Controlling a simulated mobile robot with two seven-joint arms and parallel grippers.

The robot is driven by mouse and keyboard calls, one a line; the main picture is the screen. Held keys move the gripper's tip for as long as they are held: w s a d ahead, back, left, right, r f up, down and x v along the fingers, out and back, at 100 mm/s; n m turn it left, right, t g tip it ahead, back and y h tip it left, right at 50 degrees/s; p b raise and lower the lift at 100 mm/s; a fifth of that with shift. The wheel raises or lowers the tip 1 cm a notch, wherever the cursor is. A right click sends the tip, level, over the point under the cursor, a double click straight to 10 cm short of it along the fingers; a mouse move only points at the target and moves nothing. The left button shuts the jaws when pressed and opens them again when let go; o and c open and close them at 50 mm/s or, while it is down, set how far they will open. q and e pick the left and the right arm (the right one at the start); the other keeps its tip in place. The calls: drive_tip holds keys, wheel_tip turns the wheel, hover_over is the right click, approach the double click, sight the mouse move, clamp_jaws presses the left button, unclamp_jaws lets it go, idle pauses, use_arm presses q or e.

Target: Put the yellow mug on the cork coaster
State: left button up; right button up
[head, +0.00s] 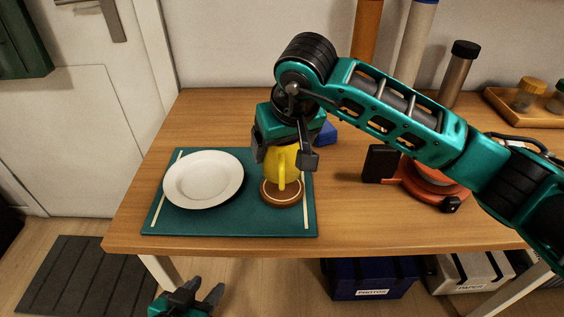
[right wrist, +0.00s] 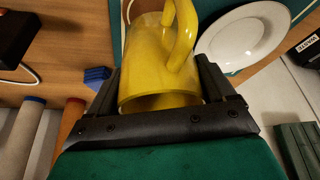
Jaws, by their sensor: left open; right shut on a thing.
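The yellow mug (head: 283,168) is upright between the fingers of my right gripper (head: 283,157), which is shut on it. In the right wrist view the mug (right wrist: 150,65) fills the space between the fingers, with its handle toward the top. The cork coaster (head: 283,195) is a round brown disc with a pale ring, on the right part of the green placemat (head: 235,224). The mug is directly over the coaster; I cannot tell whether its base touches it. My left gripper (head: 200,298) is open and empty, low in front of the table.
A white plate (head: 203,179) lies on the placemat left of the coaster. A blue object (head: 326,133) sits just behind the gripper. An orange device (head: 430,185) stands to the right under my right arm. A tray with jars (head: 530,98) is at the back right.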

drive_tip(key=shift+f, duration=2)
drive_tip(key=shift+b, duration=0.3)
drive_tip(key=shift+f, duration=0.2)
drive_tip(key=o, duration=1.1)
drive_tip(key=shift+r, duration=0.5)
drive_tip(key=p+v, duration=0.1)
drive_tip(key=v, duration=1)
drive_tip(key=shift+s+r+p, duration=0.15)
drive_tip(key=shift+s+p, duration=0.05)
drive_tip(key=shift+p, duration=0.1)
